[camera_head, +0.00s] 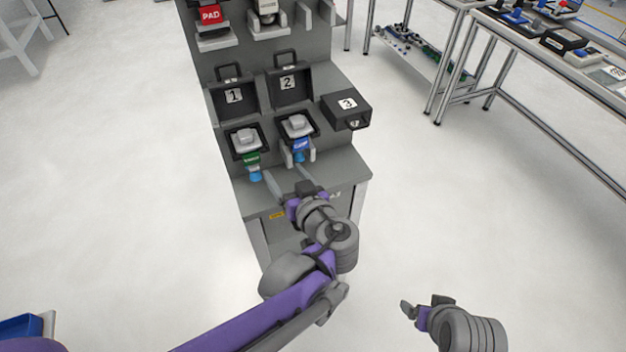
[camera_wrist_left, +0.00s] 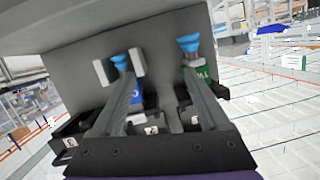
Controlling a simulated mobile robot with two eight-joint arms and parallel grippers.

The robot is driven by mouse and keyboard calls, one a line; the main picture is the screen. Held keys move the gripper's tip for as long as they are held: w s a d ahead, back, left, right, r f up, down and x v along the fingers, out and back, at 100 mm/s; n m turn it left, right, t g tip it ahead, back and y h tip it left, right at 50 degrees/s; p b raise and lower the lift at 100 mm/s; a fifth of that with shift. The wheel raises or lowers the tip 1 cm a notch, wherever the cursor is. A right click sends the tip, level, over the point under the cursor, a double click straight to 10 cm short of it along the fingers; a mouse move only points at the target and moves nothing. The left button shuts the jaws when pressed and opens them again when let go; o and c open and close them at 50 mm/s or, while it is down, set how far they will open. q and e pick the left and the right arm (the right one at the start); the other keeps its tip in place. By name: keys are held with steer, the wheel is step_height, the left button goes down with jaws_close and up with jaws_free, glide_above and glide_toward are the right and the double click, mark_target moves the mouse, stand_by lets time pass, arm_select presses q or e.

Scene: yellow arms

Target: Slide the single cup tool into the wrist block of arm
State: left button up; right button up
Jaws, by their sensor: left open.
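Two tools with light-blue cup ends sit in the grey stand. The blue-labelled tool (camera_head: 300,143) is in front of bay 2, between pale prongs. The green-labelled tool (camera_head: 252,160) is in front of bay 1. Both show in the left wrist view, the blue-labelled one (camera_wrist_left: 137,98) at left, the green-labelled one (camera_wrist_left: 197,75) at right. The labels are too small to read surely. My left gripper (camera_head: 288,181) is open and empty, just in front of the tools, its fingers (camera_wrist_left: 160,82) wide apart. My right gripper (camera_head: 424,308) is low at right. I cannot make out a wrist block.
Bays 1 (camera_head: 234,96) and 2 (camera_head: 288,82) have raised lids; box 3 (camera_head: 346,109) is closed. A red PAD tool (camera_head: 211,17) hangs higher on the stand. A metal-framed table (camera_head: 535,42) stands at upper right. Floor around the stand is clear.

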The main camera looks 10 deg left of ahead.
mark_target(301, 142)
arm_select(q)
steer(key=w+d+r+n+t+b, duration=0.1)
steer(key=w+d+r+t, duration=0.15)
steer(key=d, duration=0.25)
steer(key=shift+t, duration=0.35)
steer(key=x, duration=0.5)
steer(key=b+x, duration=0.1)
steer(key=x, duration=0.2)
steer(key=shift+w+a+f, duration=0.2)
steer(key=shift+w+f, duration=0.05)
steer(key=shift+f, duration=0.05)
arm_select(e)
step_height(301, 142, down, 3)
steer(key=shift+s, duration=0.15)
arm_select(q)
jaws_close()
steer(key=shift+r, duration=0.2)
arm_select(e)
steer(key=shift+r, duration=0.2)
arm_select(q)
steer(key=shift+r+p, duration=0.2)
steer(key=shift+p, duration=0.2)
arm_select(e)
steer(key=shift+r, duration=0.25)
